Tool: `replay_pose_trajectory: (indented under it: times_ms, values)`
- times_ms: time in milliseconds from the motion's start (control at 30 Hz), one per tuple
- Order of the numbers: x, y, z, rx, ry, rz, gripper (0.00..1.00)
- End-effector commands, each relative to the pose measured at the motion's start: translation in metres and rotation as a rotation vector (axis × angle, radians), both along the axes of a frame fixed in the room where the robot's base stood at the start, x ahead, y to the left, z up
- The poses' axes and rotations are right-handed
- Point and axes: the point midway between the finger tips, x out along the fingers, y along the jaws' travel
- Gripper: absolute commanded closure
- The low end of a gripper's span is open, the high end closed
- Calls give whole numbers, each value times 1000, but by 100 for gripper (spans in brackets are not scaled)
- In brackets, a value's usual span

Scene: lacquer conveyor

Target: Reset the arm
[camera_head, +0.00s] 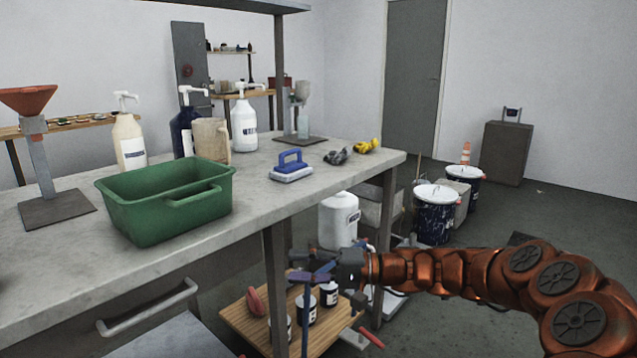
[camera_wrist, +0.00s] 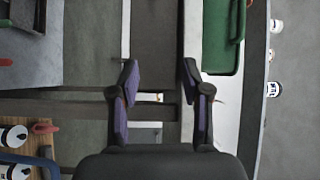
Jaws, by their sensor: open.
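My orange arm reaches in from the right side of the head view, low and roughly level. My gripper (camera_head: 312,276) is at its end, beside a leg of the workbench (camera_head: 330,166) and lower than the benchtop. The wrist view shows my gripper (camera_wrist: 160,76) with its two purple-padded fingers apart and nothing between them. Part of the gripper overlaps the bench leg in the head view, so the distance between them is hard to tell.
A green tub (camera_head: 150,212), a blue-handled brush (camera_head: 291,168) and pump bottles (camera_head: 244,125) stand on the bench. A wooden-topped cart (camera_head: 240,322) with labelled cans is low beside my gripper. Dark drums (camera_head: 436,217) stand behind; grey floor (camera_head: 560,215) is open at right.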

Motion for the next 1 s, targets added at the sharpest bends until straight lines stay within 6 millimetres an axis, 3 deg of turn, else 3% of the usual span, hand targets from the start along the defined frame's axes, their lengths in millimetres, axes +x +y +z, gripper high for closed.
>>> replay_pose_trajectory:
  times_ms: [33,100,267,467,767,1000]
  values:
    - [-19,7,30,-35,-8,39,53]
    - [-46,15,50,-92,-12,92,53]
    - [-104,25,83,-241,-18,196,53]
    - [-170,19,111,-454,-15,288,53]
    - [-250,-24,139,-808,10,337,53]
    - [-298,-84,161,-1104,59,301,53]
